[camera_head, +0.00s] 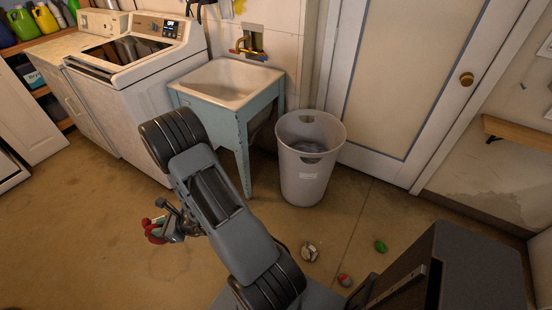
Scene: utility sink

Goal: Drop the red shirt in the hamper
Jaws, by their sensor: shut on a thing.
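My gripper (166,229) is at the left of the view, low over the open floor in front of the washer. It is shut on a small red bundle, which looks like the red shirt (154,234); the gripper's dark parts hide some of it.
A blue-green utility sink (226,84) stands left of the hamper, and a white washer (140,75) left of that. Small crumpled items lie on the floor: whitish (309,251), red and grey (345,280), and green (380,246). A closed door (402,70) stands behind.

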